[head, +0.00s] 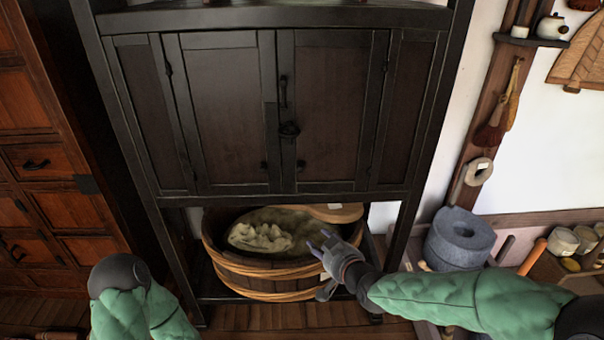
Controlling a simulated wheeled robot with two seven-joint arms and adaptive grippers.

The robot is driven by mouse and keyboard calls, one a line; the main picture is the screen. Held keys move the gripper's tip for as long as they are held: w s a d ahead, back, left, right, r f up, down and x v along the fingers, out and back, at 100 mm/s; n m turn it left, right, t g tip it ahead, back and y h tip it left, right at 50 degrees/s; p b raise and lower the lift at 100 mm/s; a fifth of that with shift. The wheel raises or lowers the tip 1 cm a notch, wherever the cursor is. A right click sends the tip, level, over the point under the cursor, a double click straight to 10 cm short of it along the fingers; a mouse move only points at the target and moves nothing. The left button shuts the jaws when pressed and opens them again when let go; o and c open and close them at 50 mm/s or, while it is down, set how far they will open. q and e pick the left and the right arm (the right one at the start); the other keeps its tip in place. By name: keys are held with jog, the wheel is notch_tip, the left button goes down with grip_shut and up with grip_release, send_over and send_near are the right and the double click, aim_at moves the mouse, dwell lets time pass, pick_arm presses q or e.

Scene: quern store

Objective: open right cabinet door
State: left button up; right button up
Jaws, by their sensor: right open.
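The dark wooden cabinet stands in the middle of the head view. Its right door (333,108) is shut, flush beside the left door (224,111). My right gripper (320,246) is open and empty, below the cabinet doors and in front of the wooden tub. It is apart from the handle. My left arm shows at the lower left, but its gripper is not in view.
A wooden tub (262,277) with pale contents stands on the low shelf under the doors. A grey stone quern (458,238) stands right of the cabinet. A brown drawer chest (60,185) is at the left. The space before the doors is clear.

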aim_at(301, 170)
notch_tip(301, 170, up, 17)
jog(key=s+a+n+t+y, duration=0.1)
jog(key=s+n+t+y, duration=0.1)
jog(key=t, duration=0.2)
jog(key=shift+b+x, duration=0.55)
jog(key=shift+x, duration=5.05)
jog(key=shift+d, duration=0.15)
grip_shut()
